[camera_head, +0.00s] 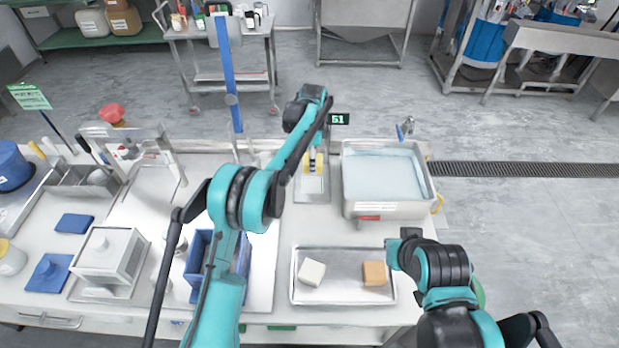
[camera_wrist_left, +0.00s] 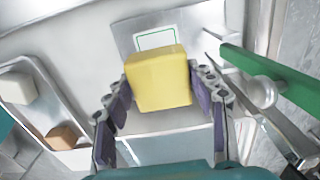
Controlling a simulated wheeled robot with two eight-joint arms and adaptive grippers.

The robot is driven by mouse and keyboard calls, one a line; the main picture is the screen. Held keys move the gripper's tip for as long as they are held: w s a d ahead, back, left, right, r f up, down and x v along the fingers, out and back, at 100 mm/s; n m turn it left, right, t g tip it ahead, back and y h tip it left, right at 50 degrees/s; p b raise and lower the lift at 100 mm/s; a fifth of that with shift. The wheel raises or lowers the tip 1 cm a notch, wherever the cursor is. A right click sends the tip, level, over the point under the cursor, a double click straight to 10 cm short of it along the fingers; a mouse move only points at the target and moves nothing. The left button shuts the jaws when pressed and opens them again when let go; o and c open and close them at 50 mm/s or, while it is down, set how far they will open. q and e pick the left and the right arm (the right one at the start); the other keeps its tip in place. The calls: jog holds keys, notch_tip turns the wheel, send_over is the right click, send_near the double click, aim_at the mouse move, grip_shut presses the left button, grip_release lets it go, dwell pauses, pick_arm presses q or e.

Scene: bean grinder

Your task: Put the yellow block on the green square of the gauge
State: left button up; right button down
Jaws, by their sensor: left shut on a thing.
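The yellow block (camera_wrist_left: 160,78) is held between the two fingers of my left gripper (camera_wrist_left: 165,105), which is shut on it. In the head view the yellow block (camera_head: 319,168) shows partly behind the fingers of the left gripper (camera_head: 312,165). The block is over the grey plate of the gauge (camera_head: 313,192), with a lit display (camera_head: 339,118) behind. The green-outlined square (camera_wrist_left: 155,38) shows just beyond the block in the left wrist view, and the block covers its near edge. I cannot tell how high the block is.
A metal tray (camera_head: 342,294) with a white block (camera_head: 311,272) and an orange-brown block (camera_head: 375,273) lies at the front. A water-filled basin (camera_head: 400,209) stands right of the gauge. A blue bin (camera_head: 203,254) is left. A green bar (camera_wrist_left: 275,80) stands close right of the gripper.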

pick_arm(q)
jog(key=b, duration=0.1)
send_over(312, 185)
notch_tip(312, 185, down, 5)
notch_tip(312, 185, down, 4)
jog(key=shift+r+b, duration=0.1)
jog(key=shift+b, duration=0.7)
jog(key=shift+f, duration=0.2)
jog(key=o, duration=1.3)
